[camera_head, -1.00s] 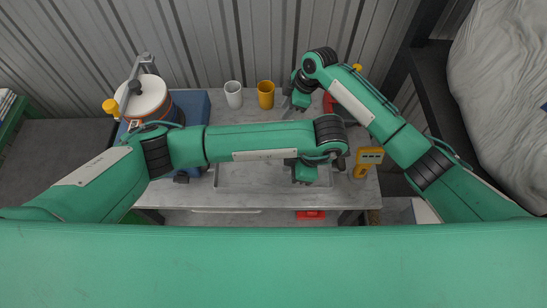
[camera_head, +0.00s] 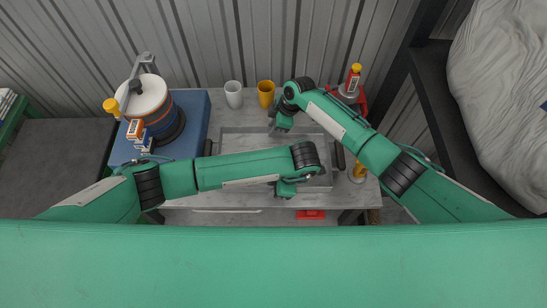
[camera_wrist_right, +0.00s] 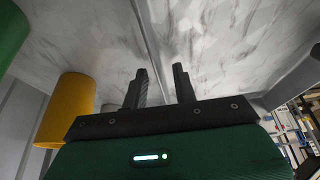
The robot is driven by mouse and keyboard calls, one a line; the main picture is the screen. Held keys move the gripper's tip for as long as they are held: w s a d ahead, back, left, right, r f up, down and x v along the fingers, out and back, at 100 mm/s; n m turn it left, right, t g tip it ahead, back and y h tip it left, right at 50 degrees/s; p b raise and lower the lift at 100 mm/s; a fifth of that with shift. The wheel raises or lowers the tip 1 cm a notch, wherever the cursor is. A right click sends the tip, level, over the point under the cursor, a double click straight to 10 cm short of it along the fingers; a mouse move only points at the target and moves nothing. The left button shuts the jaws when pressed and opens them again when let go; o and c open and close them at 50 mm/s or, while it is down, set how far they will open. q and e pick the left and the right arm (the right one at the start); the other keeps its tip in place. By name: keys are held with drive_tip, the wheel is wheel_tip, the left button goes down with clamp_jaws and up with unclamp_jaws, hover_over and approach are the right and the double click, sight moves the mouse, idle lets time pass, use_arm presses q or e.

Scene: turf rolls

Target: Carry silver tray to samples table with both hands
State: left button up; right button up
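The silver tray (camera_head: 232,140) lies flat on the grey table, partly hidden by my arms. It has dark handles at its left end (camera_head: 208,148) and right end (camera_head: 340,157). My left gripper (camera_head: 286,192) is over the tray's front part, its fingers mostly hidden below the wrist. My right gripper (camera_head: 274,129) is over the tray's back part, apart from both handles. In the right wrist view its two fingers (camera_wrist_right: 161,88) stand apart with nothing between them. I cannot identify a samples table.
A white cup (camera_head: 233,94) and a yellow cup (camera_head: 266,92) stand behind the tray; the yellow one (camera_wrist_right: 67,110) is near my right gripper. A white-topped drum (camera_head: 150,97) stands on a blue surface at left. A red-and-yellow item (camera_head: 352,80) stands at right.

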use_arm(q)
clamp_jaws()
use_arm(e)
clamp_jaws()
use_arm(q)
drive_tip(key=shift+r, duration=0.1)
use_arm(e)
drive_tip(key=shift+r, duration=0.1)
idle(0.8)
